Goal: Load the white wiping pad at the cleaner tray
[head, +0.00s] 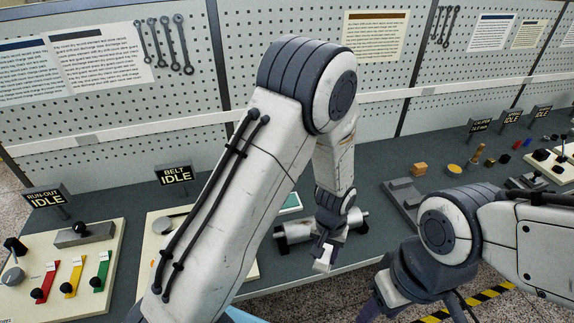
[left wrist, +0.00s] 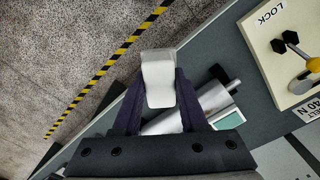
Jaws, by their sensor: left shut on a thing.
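My left gripper (head: 323,262) is shut on the white wiping pad (left wrist: 158,78), which sticks out beyond the fingertips in the left wrist view. The pad (head: 321,266) also shows small at the fingertips in the head view, near the bench's front edge. A metal spindle (head: 297,231) lies across dark supports just behind the gripper; it also shows beneath the fingers in the left wrist view (left wrist: 215,98). A pale tray with a teal edge (head: 291,204), perhaps the cleaner tray, is partly hidden by my left arm. My right gripper (head: 372,308) is at the bottom, its fingers unclear.
A panel with red, yellow and green levers (head: 73,272) stands at the left. A belt panel (head: 160,225) is mostly behind my left arm. A grey slotted block (head: 403,200) and small parts lie to the right. A pegboard (head: 200,110) closes the back.

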